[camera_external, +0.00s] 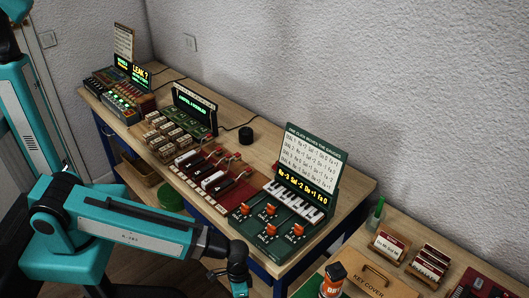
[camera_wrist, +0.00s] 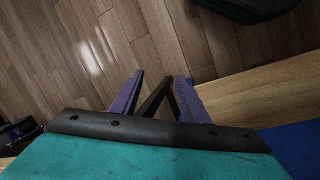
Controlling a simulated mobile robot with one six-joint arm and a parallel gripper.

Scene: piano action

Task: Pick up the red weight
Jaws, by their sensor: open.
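My gripper (camera_wrist: 162,78) shows in the wrist view with its two purple fingers apart and nothing between them. In the camera_external view the end of my arm, with my gripper (camera_external: 240,286), is low at the bottom edge, in front of the workbench and apart from it. Small red pieces (camera_external: 218,151) sit at the far ends of the black and white levers on the red key bed (camera_external: 215,180) in the middle of the bench. I cannot tell for sure which piece is the red weight. None shows in the wrist view.
A green console (camera_external: 312,178) with orange-red knobs and a small keyboard stands at the bench's right end. An orange-labelled bottle (camera_external: 333,280) and a wooden key cover board (camera_external: 375,280) are at lower right. Displays and racks fill the far left. Wooden floor (camera_wrist: 60,70) lies below my gripper.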

